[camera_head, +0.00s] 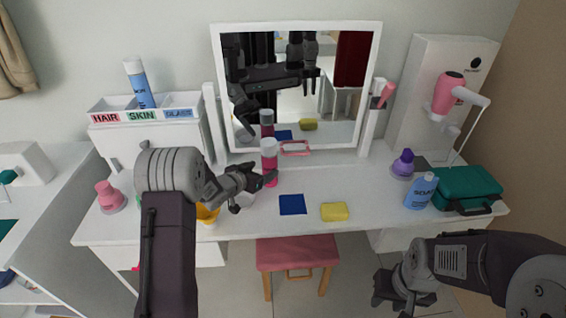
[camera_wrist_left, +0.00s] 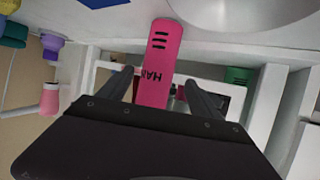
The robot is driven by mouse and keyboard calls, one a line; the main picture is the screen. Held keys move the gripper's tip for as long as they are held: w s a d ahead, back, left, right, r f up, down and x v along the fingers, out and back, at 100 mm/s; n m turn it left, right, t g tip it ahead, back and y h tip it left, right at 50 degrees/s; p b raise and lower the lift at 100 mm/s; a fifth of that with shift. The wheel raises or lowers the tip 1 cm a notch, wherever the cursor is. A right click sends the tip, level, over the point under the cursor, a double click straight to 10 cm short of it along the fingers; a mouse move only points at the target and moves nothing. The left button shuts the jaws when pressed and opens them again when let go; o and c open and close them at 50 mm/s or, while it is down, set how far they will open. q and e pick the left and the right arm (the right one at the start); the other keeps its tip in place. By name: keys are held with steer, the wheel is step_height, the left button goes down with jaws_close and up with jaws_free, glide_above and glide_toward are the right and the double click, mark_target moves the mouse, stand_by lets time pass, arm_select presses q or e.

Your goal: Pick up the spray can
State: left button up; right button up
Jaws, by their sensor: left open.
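A pink spray can (camera_head: 269,174) with a paler top stands upright on the white vanity table, in front of the mirror. In the left wrist view the pink can (camera_wrist_left: 159,62) shows part of a dark label, "HA", and its lower part lies between my fingers. My left gripper (camera_head: 262,182) is open at the can; it also shows in the left wrist view (camera_wrist_left: 159,80). I cannot tell whether the fingers touch it. A blue and white can (camera_head: 138,84) stands in the organizer (camera_head: 150,138), behind the SKIN label. My right gripper (camera_head: 402,291) hangs low at the front right; its jaws are unclear.
A blue cloth (camera_head: 292,204) and a yellow sponge (camera_head: 334,211) lie right of the can. A soap bottle (camera_head: 421,191), purple bottle (camera_head: 403,164) and green case (camera_head: 467,188) stand farther right. The mirror (camera_head: 296,150) rises behind. A pink stool (camera_head: 297,252) is below.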

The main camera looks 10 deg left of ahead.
mark_target(265, 168)
arm_select(q)
steer(key=shift+s+d+r, duration=0.2)
steer(key=shift+w+d, duration=0.25)
steer(key=shift+a+x, duration=0.2)
steer(key=shift+x, duration=1.05)
steer(key=shift+w+f, duration=0.2)
steer(key=shift+f, duration=0.05)
steer(key=x, duration=0.4)
steer(key=shift+w+d+f+b, duration=0.1)
steer(key=shift+w+b, duration=0.05)
steer(key=shift+b, duration=0.25)
steer(key=shift+w+f, duration=0.1)
steer(key=shift+w, duration=0.15)
steer(key=shift+s, duration=0.1)
arm_select(e)
steer(key=shift+s+f, duration=0.2)
steer(key=shift+s, duration=0.3)
arm_select(q)
steer(key=c, duration=0.5)
jaws_close()
